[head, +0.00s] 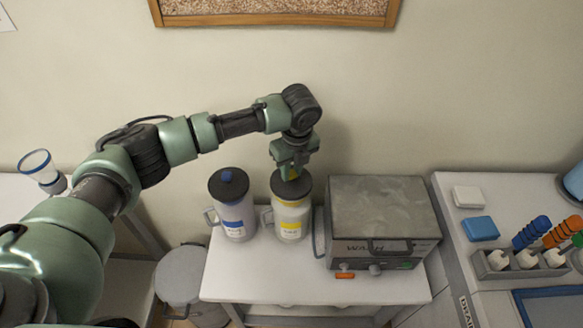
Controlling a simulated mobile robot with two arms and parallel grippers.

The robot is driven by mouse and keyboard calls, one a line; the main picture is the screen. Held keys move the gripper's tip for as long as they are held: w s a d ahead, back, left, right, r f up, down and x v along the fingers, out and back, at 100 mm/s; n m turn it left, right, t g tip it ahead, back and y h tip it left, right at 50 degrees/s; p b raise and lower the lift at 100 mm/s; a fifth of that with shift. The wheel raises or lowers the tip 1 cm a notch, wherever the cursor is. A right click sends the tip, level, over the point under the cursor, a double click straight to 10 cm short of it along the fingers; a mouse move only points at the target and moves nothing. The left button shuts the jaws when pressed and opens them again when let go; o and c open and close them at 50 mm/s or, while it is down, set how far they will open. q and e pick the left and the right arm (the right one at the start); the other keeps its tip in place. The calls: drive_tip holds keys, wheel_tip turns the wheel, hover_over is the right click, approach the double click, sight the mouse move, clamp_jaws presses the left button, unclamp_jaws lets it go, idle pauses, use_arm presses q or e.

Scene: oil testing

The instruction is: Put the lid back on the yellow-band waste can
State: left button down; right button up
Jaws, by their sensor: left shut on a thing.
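My left gripper (291,172) points down from above and is shut on the lid's knob. I cannot tell whether the lid is fully seated on the rim. My right gripper is not in view.
A blue-band can (236,213) with a dark lid and blue knob stands close on the left. A grey WASH box (383,222) stands close on the right. A round bin (181,277) is at the lower left.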

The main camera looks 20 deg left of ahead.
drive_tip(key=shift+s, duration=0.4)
use_arm(q)
drive_tip(key=shift+r, duration=0.1)
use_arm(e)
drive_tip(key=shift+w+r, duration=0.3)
use_arm(q)
drive_tip(key=shift+p, duration=0.9)
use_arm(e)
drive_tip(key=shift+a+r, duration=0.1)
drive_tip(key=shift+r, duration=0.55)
use_arm(q)
drive_tip(key=shift+f+p, duration=0.2)
drive_tip(key=shift+p, duration=0.1)
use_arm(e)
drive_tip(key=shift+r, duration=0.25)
use_arm(q)
drive_tip(key=shift+p, duration=0.4)
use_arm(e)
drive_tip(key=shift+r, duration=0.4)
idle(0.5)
use_arm(q)
drive_tip(key=c, duration=0.7)
unclamp_jaws()
drive_tip(key=shift+o, duration=0.2)
